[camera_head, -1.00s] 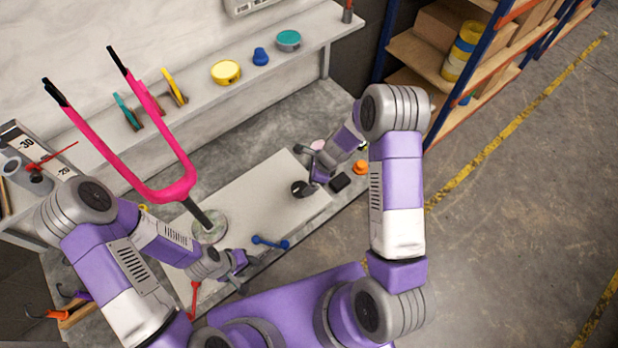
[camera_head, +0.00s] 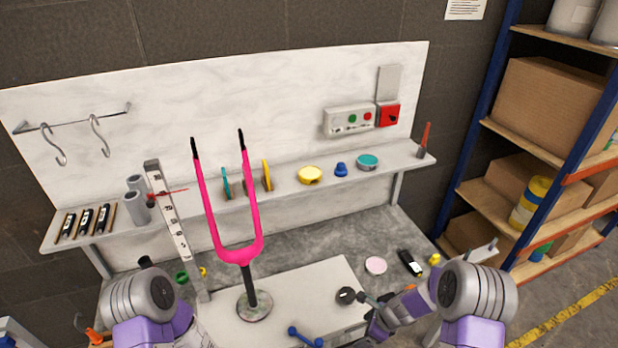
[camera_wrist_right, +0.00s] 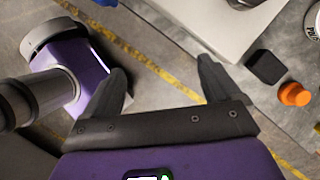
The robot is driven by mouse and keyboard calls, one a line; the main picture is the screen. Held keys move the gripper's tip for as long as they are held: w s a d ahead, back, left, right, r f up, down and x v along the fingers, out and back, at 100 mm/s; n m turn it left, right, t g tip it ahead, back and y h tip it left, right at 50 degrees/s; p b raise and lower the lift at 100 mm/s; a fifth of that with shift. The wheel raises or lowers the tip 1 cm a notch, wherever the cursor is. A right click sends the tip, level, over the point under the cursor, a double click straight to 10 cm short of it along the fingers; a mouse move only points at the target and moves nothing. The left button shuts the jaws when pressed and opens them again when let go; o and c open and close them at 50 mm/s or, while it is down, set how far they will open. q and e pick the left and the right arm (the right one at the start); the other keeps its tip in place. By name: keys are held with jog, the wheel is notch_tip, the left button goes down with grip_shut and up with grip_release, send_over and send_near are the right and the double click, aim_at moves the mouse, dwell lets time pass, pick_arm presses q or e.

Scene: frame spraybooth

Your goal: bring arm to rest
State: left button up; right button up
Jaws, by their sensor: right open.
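My right arm reaches in from the lower right of the head view. Its right gripper (camera_head: 368,314) is low over the front of the bench, beside a small dark round piece (camera_head: 345,295). In the right wrist view my right gripper (camera_wrist_right: 163,82) has its two dark fingers wide apart with nothing between them. A black block (camera_wrist_right: 266,67) and an orange knob (camera_wrist_right: 294,94) lie to the right of the fingers, apart from them. My left arm shows only as a grey and purple joint at the lower left of the head view. The left gripper is outside the picture.
A pink fork-shaped frame (camera_head: 240,252) stands upright on a round base on the pale board (camera_head: 312,280). A blue dumbbell-shaped tool (camera_head: 304,336) lies in front. Behind is a ledge (camera_head: 290,197) with tins and clips. A loaded shelf rack (camera_head: 492,125) stands at the right.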

jog(key=s+a+f+n, duration=0.2)
jog(key=s+a+n, duration=0.1)
jog(key=s+n, duration=0.6)
jog(key=s+a+f+n+g, duration=0.1)
jog(key=s+a+f+n, duration=0.2)
jog(key=s+n, duration=0.7)
jog(key=shift+a+n, duration=0.65)
jog(key=shift+n, duration=0.05)
